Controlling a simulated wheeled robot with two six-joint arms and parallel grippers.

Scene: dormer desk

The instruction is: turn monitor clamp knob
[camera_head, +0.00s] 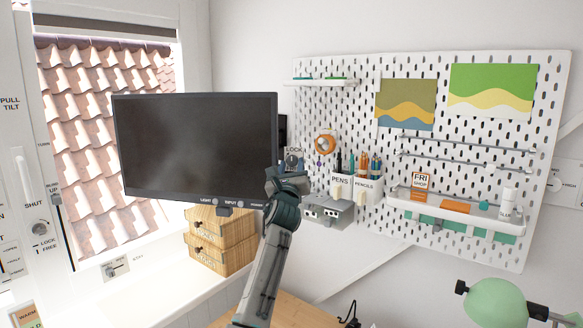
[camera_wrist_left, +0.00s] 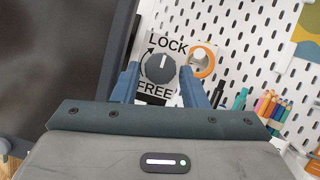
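The monitor clamp knob (camera_wrist_left: 160,68) is a round dark grey dial with a white pointer mark. It sits on a white plate with LOCK printed above and FREE below, beside a curved arrow. Its pointer is turned up, toward LOCK. In the head view the knob (camera_head: 292,159) shows small at the right edge of the monitor (camera_head: 195,145). My left gripper (camera_head: 289,174) is just below and in front of it. In the left wrist view its two fingers stand apart on either side of the knob, with gaps visible. My right gripper is not in view.
A pegboard (camera_head: 470,150) fills the wall to the right. A grey bracket (camera_head: 327,210), a pen cup (camera_head: 341,187) and an orange tape roll (camera_head: 325,143) are close to the knob. Wooden drawers (camera_head: 222,240) stand below the monitor. A green lamp (camera_head: 495,303) is at lower right.

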